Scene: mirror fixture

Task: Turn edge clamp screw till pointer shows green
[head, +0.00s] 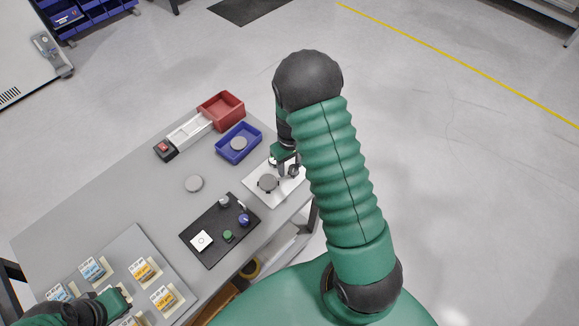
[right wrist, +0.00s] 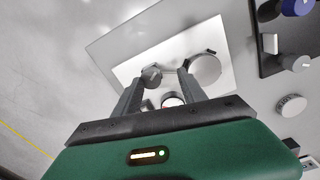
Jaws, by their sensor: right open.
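A white fixture plate (head: 262,196) lies at the table's right edge, also in the right wrist view (right wrist: 226,82). It carries a round grey disc (head: 268,183), seen close in the right wrist view (right wrist: 206,69). A small dark grey knob (right wrist: 151,77), apparently the clamp screw, stands left of the disc. A round white-faced dial (right wrist: 172,101) sits nearer the palm, partly hidden; its pointer cannot be read. My right gripper (right wrist: 163,72) is open above the plate, its fingertips around the knob's area; contact cannot be told. My left gripper (head: 118,302) is at the lower left, its jaws unclear.
A black panel (head: 212,250) with knobs lies beside the plate. Labelled blocks stand on a grey board (head: 139,239) at lower left.

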